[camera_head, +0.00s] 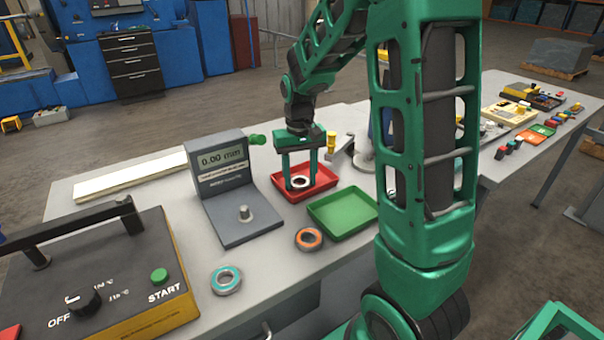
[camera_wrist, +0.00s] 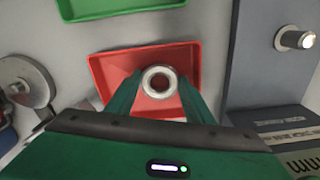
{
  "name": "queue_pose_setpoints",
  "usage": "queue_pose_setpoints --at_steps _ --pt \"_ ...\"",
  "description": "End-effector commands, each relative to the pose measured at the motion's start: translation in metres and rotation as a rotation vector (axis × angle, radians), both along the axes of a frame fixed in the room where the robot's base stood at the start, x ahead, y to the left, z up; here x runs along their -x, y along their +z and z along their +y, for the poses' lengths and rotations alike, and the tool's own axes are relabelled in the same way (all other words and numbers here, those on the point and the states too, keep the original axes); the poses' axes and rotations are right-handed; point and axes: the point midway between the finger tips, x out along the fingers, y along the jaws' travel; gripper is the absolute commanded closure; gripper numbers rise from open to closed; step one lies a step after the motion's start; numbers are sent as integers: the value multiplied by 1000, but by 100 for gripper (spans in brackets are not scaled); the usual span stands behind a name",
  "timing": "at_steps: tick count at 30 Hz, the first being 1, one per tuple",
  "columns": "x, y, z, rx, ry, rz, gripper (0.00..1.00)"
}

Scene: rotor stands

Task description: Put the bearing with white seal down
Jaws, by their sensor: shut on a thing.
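The bearing with white seal (camera_head: 299,182) is a small ring between the fingertips of my gripper (camera_head: 300,184). My gripper is shut on it, over the red tray (camera_head: 326,184). In the wrist view the bearing (camera_wrist: 159,82) shows its pale ring face, with the red tray (camera_wrist: 105,72) behind it and green fingers on both sides. I cannot tell whether the bearing touches the tray floor. The green tray (camera_head: 343,212) is empty where it shows. A bearing with an orange seal (camera_head: 308,239) and one with a teal seal (camera_head: 226,280) lie on the table.
The measuring device (camera_head: 225,180) with a display and upright peg stands left of the red tray. A heater box (camera_head: 100,280) with a START button is at front left. Metal parts (camera_head: 362,160) stand behind the green tray. The right end of the table holds several small items.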

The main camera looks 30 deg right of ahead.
Motion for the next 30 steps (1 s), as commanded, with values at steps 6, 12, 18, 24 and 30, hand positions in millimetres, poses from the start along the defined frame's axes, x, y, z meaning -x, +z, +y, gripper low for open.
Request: queue_pose_setpoints --at_steps 6,12,18,24,30 --pt "3 -14 3 -1 4 9 76" --pt "1 -16 4 -3 7 10 36" --pt "0 -13 4 -3 9 8 35" --pt "1 13 5 -3 10 3 34" --pt "15 69 3 -2 7 -20 34"
